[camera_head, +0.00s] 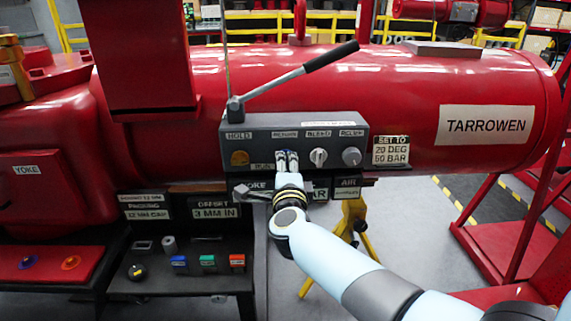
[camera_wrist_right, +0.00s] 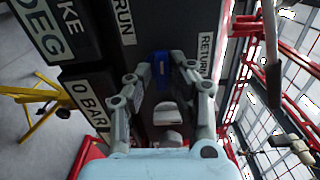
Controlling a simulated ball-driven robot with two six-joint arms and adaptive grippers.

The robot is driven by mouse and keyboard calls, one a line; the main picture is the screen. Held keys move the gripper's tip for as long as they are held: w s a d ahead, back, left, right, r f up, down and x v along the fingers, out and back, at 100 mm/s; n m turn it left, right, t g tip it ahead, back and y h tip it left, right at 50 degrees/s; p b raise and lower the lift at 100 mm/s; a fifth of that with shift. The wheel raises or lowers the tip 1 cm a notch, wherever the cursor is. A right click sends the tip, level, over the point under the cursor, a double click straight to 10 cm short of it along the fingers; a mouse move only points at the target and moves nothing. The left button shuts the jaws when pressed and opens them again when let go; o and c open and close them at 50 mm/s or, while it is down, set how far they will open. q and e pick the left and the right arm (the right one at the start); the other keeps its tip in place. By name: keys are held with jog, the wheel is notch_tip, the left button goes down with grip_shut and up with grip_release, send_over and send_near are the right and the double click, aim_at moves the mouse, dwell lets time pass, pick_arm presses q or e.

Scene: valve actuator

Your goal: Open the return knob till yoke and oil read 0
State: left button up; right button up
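The grey valve box (camera_head: 290,133) carries a row of knobs on its front, below labels including HOLD and RELIEF. My right gripper (camera_head: 286,162) is in front of the box and hides the return knob there. In the right wrist view, a blue knob (camera_wrist_right: 160,66) shows beside the RETURN label (camera_wrist_right: 206,55). The right gripper's fingers (camera_wrist_right: 166,70) are apart, one on each side of it; contact is unclear. The yoke sign (camera_head: 257,186) is partly covered by my gripper. A sign (camera_wrist_right: 90,105) in the wrist view shows "0 BAR". My left gripper is out of view.
A black lever (camera_head: 315,65) rises from the box top. To the right of my gripper are the bleed knob (camera_head: 318,157) and relief knob (camera_head: 351,156); an orange knob (camera_head: 240,158) is on the left. A yellow stand (camera_head: 352,225) is below.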

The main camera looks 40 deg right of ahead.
jog(key=shift+o, duration=1.2)
jog(key=v, duration=1.2)
